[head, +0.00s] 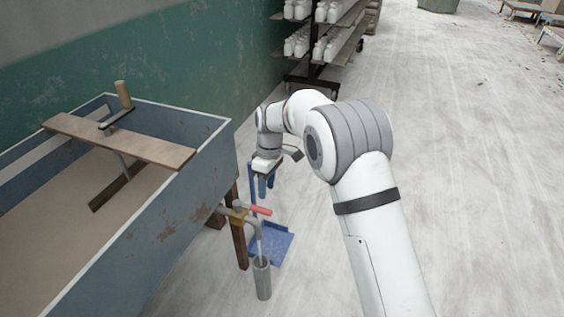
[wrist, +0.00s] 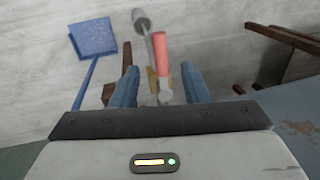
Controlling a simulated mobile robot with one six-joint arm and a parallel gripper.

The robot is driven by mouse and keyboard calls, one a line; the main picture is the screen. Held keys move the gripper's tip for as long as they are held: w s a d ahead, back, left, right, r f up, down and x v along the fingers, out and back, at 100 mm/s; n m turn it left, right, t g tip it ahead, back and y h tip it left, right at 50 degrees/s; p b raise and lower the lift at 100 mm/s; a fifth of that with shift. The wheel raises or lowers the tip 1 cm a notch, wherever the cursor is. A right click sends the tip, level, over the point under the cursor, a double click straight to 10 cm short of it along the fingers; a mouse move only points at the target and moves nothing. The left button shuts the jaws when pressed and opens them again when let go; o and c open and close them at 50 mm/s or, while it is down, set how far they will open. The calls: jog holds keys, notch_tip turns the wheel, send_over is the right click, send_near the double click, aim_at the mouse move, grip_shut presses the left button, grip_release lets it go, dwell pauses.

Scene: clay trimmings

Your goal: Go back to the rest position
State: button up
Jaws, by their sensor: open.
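My gripper (head: 266,186) hangs pointing down beside the right end of the blue-grey trough, with its two blue fingers apart. In the wrist view the open gripper (wrist: 160,86) has nothing visibly clamped in it. A red valve handle (head: 260,210) shows just below the fingertips in the head view. In the wrist view the red handle (wrist: 160,55) appears between the fingers, but I cannot tell how far beyond them it is. My arm reaches forward from the lower right of the head view.
The trough (head: 175,225) fills the left, with a plank (head: 120,140) across it. A brass tap (head: 238,214) and grey pipe drop to a grey cylinder (head: 262,280). A blue dustpan (head: 275,245) is on the floor. A shelf rack (head: 325,45) stands behind.

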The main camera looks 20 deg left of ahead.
jog(key=s+d+r+m+t+p, duration=0.15)
jog(key=d+r+m+p, duration=0.25)
jog(key=d+r, duration=0.75)
jog(key=s+d+r+m+t+p, duration=0.1)
jog(key=s+d+r+m+p, duration=0.25)
jog(key=d+r, duration=0.8)
jog(key=s+d+r+m+t+p, duration=0.1)
jog(key=s+d+r+m+p, duration=0.2)
jog(key=s+d, duration=0.5)
jog(key=s+d+r+m+t+p, duration=0.1)
jog(key=s+d+r+m+p, duration=0.2)
jog(key=s+d+m, duration=0.3)
jog(key=s+d+p, duration=0.1)
jog(key=s+d, duration=0.1)
jog(key=s, duration=0.2)
jog(key=shift+r, duration=0.25)
jog(key=shift+d, duration=0.1)
jog(key=shift+c, duration=0.5)
